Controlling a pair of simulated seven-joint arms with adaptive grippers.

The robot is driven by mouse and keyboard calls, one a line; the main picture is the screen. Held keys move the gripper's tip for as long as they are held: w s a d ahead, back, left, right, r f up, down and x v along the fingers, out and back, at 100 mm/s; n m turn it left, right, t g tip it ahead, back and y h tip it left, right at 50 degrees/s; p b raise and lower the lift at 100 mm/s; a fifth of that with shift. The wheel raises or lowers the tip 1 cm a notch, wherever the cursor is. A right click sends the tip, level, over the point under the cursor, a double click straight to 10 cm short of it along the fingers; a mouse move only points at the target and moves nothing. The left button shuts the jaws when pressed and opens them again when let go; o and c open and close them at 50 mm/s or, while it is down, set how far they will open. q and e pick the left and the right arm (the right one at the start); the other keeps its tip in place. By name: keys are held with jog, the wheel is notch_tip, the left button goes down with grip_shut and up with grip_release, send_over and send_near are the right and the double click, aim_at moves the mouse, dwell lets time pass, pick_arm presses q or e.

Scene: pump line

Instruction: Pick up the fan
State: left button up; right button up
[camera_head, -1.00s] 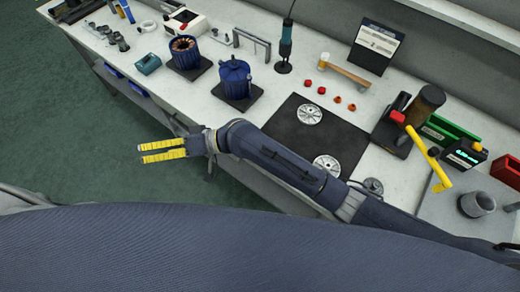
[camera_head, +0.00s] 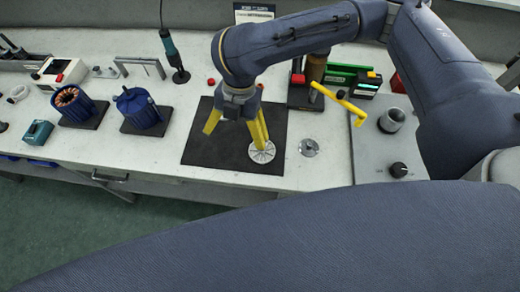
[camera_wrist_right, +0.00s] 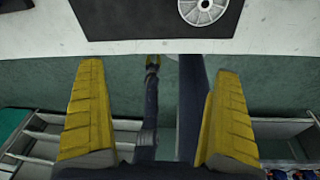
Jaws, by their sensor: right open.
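A round pale fan (camera_head: 262,152) with radial vanes lies flat on the black mat (camera_head: 200,156), near its front right part. It also shows at the top edge of the right wrist view (camera_wrist_right: 203,8), partly cut off. My right gripper (camera_head: 236,137) is open and empty, pointing down over the mat. In the head view its right yellow finger overlaps the fan's upper edge; in the wrist view (camera_wrist_right: 156,68) the fan is apart from both fingers. My left gripper is not in the head view.
A metal disc (camera_head: 309,147) lies right of the mat. A blue motor housing (camera_head: 139,108) stands to the left. A yellow-handled press (camera_head: 340,102) stands at the right, beside a grey plate with a knob (camera_head: 398,169). The table's front edge is close to the mat.

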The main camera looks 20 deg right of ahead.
jog(key=w+d+r+n+t+h, duration=0.1)
jog(key=d+r+n+h, duration=0.1)
jog(key=d, duration=0.5)
jog(key=shift+w+d+f, duration=0.1)
jog(key=shift+f, duration=4.05)
jog(key=shift+w+d+f, duration=0.1)
jog(key=shift+f, duration=4.05)
jog(key=shift+c, duration=0.4)
jog(key=c, duration=1)
